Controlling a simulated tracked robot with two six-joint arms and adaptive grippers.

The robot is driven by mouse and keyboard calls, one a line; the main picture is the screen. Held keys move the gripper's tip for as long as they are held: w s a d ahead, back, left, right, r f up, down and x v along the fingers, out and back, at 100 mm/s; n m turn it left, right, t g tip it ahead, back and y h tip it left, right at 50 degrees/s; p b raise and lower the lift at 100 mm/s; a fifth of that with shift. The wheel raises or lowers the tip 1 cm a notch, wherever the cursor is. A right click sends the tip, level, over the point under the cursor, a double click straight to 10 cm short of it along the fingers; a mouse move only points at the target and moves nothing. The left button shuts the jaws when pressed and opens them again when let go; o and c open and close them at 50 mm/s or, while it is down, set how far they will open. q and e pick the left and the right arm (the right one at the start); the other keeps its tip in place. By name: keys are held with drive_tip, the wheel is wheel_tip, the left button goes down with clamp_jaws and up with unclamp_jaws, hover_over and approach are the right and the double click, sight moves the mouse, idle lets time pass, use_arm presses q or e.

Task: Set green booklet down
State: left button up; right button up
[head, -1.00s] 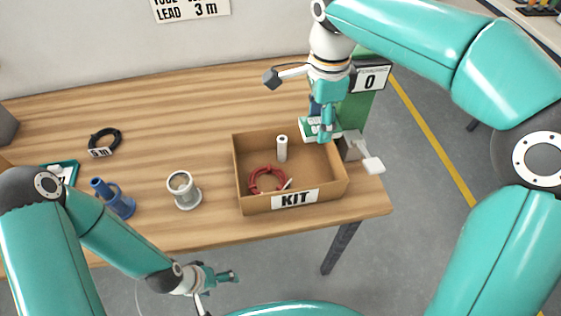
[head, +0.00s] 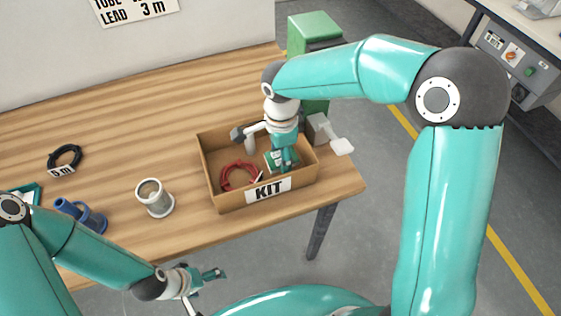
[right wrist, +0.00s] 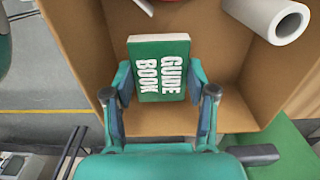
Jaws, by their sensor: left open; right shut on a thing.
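The green booklet (right wrist: 160,68) is labelled GUIDE BOOK. In the right wrist view it sits between the fingers of my right gripper (right wrist: 160,82), which is shut on it. In the head view my right gripper (head: 285,165) reaches down into the right part of the cardboard KIT box (head: 233,202). The booklet is mostly covered there by the gripper. I cannot tell whether it touches the box floor. My left gripper (head: 212,276) is open and empty, in front of the table's front edge.
On the table are a white cup-like part (head: 154,198), a blue part (head: 85,217) and a black coil (head: 65,158). A grey device with a white paddle (head: 341,146) stands right of the box.

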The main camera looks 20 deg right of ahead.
drive_tip(key=shift+f, duration=1.95)
drive_tip(key=shift+f, duration=0.15)
drive_tip(key=o, duration=1.1)
drive_tip(key=shift+o, duration=0.2)
wheel_tip(320, 180, up, 12)
drive_tip(key=shift+r, duration=0.2)
